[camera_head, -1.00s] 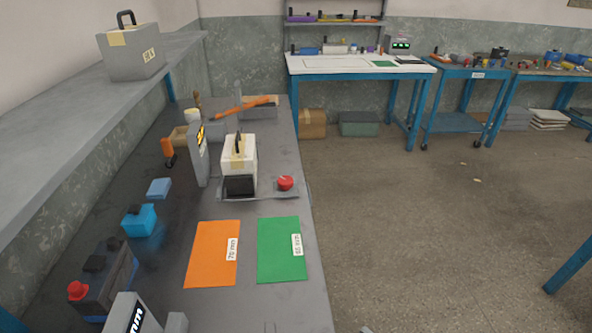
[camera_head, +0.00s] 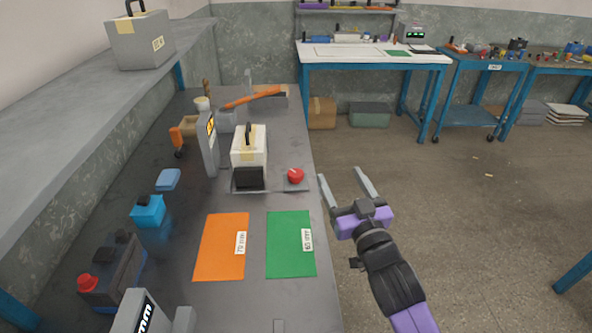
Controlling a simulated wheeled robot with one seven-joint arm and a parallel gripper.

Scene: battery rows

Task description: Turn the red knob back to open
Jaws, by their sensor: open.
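The red knob (camera_head: 295,176) sits on a small grey plate near the right edge of the workbench. A pale line shows on its top, but its exact setting is too small to tell. Left of it stands a white block-like device (camera_head: 249,147) with a dark front and a dark handle on top. My gripper (camera_head: 346,182) is open and empty, with two grey fingers pointing up and away. In the picture it is to the right of the knob, past the bench's right edge, and apart from it.
An orange sheet (camera_head: 221,247) and a green sheet (camera_head: 290,244) lie in front of the knob. A grey upright post with a display (camera_head: 209,145) stands left of the white device. Another red-topped dark device (camera_head: 112,275) is at the near left. Open floor (camera_head: 420,180) lies right.

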